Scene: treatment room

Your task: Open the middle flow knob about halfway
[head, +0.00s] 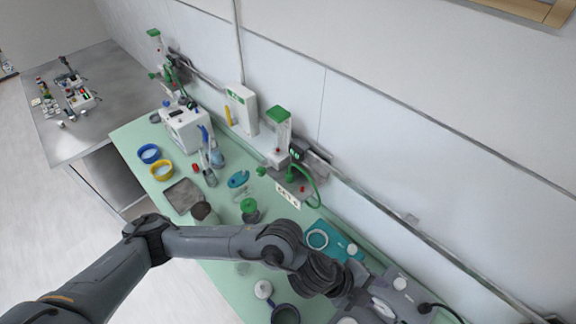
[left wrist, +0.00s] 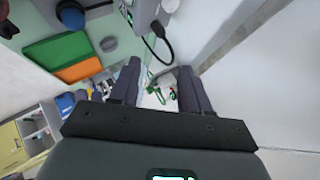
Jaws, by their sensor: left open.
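In the head view, one flow unit (head: 279,132) with a green cap and clear body hangs on the wall rail at the middle. A small green knob (head: 262,171) sticks out at its lower left, and a green tube loops at its right. A second green-capped unit (head: 154,45) is at the far left, with its own green knob (head: 153,75). I cannot tell how far either knob is turned. My left gripper (head: 382,308) is at lower right, away from both knobs. In the left wrist view its fingers (left wrist: 160,84) are apart and empty, with green tubing (left wrist: 152,92) beyond them.
A black cable (head: 440,308) lies near my gripper. A steel table (head: 110,90) stands at left.

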